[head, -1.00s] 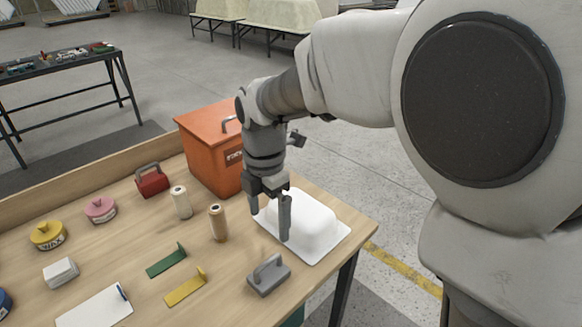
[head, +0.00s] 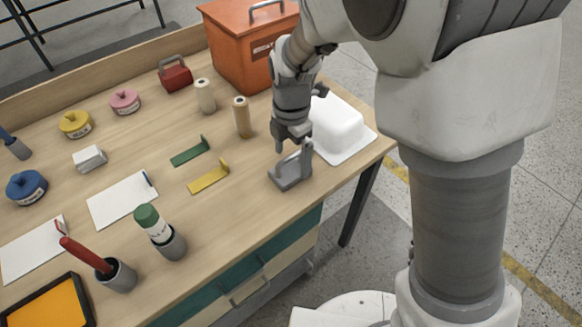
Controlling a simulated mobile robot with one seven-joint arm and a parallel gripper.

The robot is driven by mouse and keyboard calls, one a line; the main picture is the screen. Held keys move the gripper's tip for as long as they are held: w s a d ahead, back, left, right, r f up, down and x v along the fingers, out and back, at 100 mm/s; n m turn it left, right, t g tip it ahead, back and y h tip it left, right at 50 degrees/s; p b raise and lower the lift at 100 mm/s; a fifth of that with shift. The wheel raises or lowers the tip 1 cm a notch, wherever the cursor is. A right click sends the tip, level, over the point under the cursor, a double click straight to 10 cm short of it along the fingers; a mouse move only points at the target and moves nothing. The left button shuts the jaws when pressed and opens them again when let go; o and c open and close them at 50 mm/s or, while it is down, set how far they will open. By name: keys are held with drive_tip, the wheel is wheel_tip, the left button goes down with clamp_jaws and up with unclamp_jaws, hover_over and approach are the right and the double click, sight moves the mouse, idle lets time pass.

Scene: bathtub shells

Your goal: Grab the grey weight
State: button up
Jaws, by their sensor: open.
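The grey weight (head: 287,177), a flat block with a raised handle, sits on the wooden table near its front right edge. My gripper (head: 292,149) is open and points down just above it. One fingertip is over the block's far left side. The other is close to the handle, and I cannot tell whether it touches. The gripper partly hides the handle.
A white moulded shell (head: 337,125) lies just right of the gripper. A tan roll (head: 242,117) and a yellow bracket (head: 209,177) are to the left. An orange box (head: 240,50) and red weight (head: 175,75) stand farther back. Bare table lies in front.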

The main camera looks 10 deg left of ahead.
sight(290, 160)
wheel_tip(290, 160, down, 4)
drive_tip(key=shift+s+a+b, duration=0.1)
drive_tip(key=shift+b, duration=0.3)
clamp_jaws()
drive_tip(key=shift+r, duration=0.15)
